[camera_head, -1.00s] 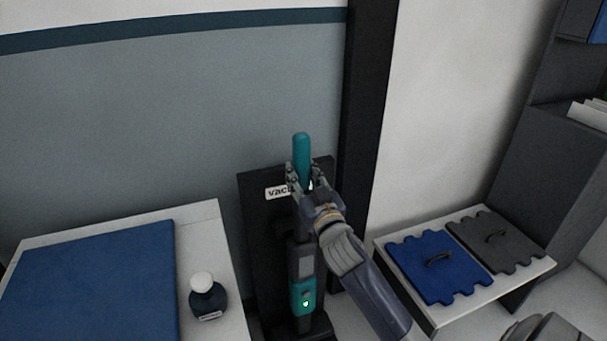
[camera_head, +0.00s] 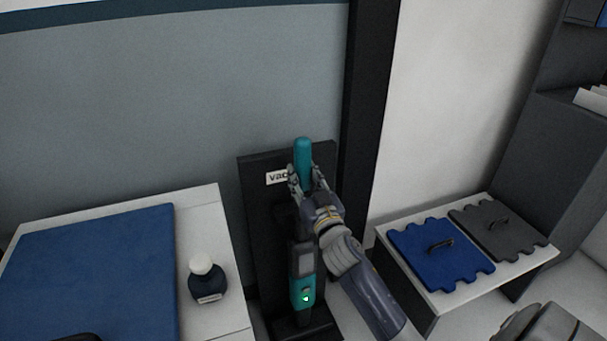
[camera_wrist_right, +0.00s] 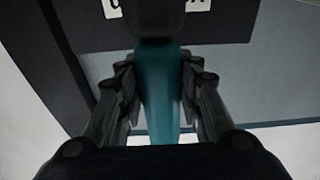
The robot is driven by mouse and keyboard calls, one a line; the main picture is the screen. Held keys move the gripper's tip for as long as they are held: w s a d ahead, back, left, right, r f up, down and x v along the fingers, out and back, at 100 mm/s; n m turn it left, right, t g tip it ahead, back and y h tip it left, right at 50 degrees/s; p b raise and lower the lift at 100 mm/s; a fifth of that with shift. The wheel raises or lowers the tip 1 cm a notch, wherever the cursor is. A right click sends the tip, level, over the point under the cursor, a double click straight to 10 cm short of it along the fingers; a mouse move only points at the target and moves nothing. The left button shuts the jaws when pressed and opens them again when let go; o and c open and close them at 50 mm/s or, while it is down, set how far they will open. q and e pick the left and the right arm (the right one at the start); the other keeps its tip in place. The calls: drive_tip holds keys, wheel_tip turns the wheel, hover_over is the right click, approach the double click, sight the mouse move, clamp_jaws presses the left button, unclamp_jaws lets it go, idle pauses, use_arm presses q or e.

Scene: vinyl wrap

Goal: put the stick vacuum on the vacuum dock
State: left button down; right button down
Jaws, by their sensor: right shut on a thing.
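The stick vacuum (camera_head: 303,290) stands upright in front of the black vacuum dock (camera_head: 262,225), which has a white label partly hidden by my gripper. The vacuum has a teal handle on top, a dark and grey body and a teal lower part with a green light. My right gripper (camera_head: 304,178) is shut on the teal handle, which also shows between the fingers in the right wrist view (camera_wrist_right: 160,90). The vacuum's lower end is near the dock's base (camera_head: 322,325); whether it is seated cannot be told. My left gripper is not in view.
A white table with a blue mat (camera_head: 95,275) and a dark bottle with a white cap (camera_head: 207,280) stands left of the dock. On the right, a low white table (camera_head: 450,300) bears blue (camera_head: 430,265) and grey (camera_head: 515,235) panels with handles. A dark post (camera_head: 368,120) rises behind the dock.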

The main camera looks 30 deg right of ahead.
drive_tip(key=shift+r, duration=0.3)
drive_tip(key=c, duration=1.1)
unclamp_jaws()
drive_tip(key=shift+f, duration=0.25)
drive_tip(key=shift+s, duration=0.15)
